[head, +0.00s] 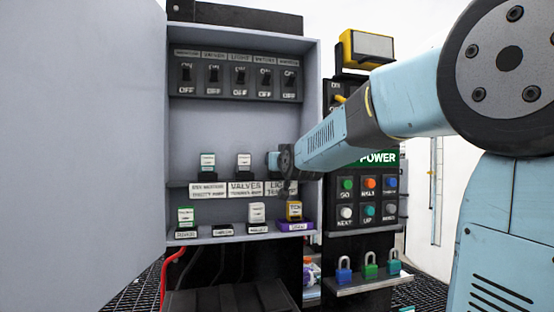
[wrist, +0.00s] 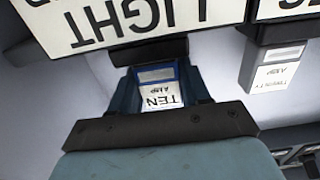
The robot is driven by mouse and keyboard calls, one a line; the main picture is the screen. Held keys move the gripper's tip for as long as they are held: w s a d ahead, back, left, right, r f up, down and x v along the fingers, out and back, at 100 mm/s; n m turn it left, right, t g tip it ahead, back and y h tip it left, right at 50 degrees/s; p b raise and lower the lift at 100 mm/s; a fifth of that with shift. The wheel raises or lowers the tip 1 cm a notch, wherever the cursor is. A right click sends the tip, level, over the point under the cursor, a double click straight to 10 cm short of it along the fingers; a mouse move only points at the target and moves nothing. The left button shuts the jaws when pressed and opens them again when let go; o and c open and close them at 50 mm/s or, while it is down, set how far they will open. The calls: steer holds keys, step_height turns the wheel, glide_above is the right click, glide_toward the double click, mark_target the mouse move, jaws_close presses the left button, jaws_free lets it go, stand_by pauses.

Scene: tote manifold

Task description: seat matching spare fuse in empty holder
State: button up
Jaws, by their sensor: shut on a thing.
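My gripper (head: 283,165) is at the right end of the middle shelf in the cabinet, above the LIGHT label. The wrist view shows its two fingers (wrist: 160,84) shut on a white fuse marked TEN AMP (wrist: 160,98) with a blue edge. The fuse's far end is at a dark holder (wrist: 150,50) behind the LIGHT label (wrist: 135,18). I cannot tell whether it is fully in. In the head view my gripper hides this fuse and holder.
A TWENTY AMP fuse (wrist: 272,77) stands in the neighbouring holder. Fuses (head: 207,162) and (head: 244,162) stand on the middle shelf. The lower shelf holds a green-edged fuse (head: 186,216), a white fuse (head: 257,212), a yellow-edged TEN fuse (head: 294,210) and a bare base (head: 228,233).

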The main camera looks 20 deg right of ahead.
steer(key=o, duration=1.1)
steer(key=s, duration=1.3)
steer(key=shift+s, duration=0.4)
steer(key=s+f+g, duration=1.2)
steer(key=s+f, duration=1.1)
steer(key=f, duration=0.1)
steer(key=shift+s+f, duration=0.15)
steer(key=shift+f, duration=0.15)
